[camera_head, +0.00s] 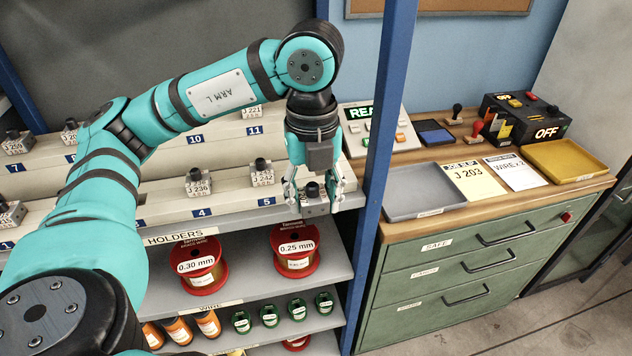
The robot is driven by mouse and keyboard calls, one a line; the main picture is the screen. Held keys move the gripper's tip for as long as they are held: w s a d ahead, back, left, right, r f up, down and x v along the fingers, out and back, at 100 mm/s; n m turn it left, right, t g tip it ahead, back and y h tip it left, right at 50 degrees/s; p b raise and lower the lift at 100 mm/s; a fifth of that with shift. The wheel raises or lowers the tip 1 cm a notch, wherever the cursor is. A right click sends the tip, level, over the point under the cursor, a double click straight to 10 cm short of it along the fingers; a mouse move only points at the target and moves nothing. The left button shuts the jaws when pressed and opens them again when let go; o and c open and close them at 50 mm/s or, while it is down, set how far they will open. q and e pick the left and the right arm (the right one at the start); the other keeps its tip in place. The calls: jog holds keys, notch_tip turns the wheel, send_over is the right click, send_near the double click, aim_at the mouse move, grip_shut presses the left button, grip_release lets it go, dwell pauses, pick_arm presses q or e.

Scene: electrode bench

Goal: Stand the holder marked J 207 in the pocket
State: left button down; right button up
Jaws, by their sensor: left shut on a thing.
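My left gripper (314,198) is shut on a small grey holder (314,209) with a black knob, at the right end of the lower holder row. The holder's marking is too small to read, and the fingers hide its sides. I cannot tell whether it touches the shelf. Other similar holders stand on the stepped rack (160,207): one marked J 236 (198,187), one apparently J 242 (262,178) and one J 221 (251,111). No holder legibly marked J 207 shows, and I cannot pick out the pocket. My right gripper is out of view.
A blue post (385,130) stands just right of the gripper. Beyond it, a green cabinet bears a grey tray (424,191), a yellow tray (566,161), a slip reading J 203 (466,182) and a black OFF box (540,125). Wire spools (199,264) sit below.

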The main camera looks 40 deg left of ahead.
pick_arm(q)
jog(key=shift+s+d, duration=0.15)
jog(key=shift+s, duration=0.15)
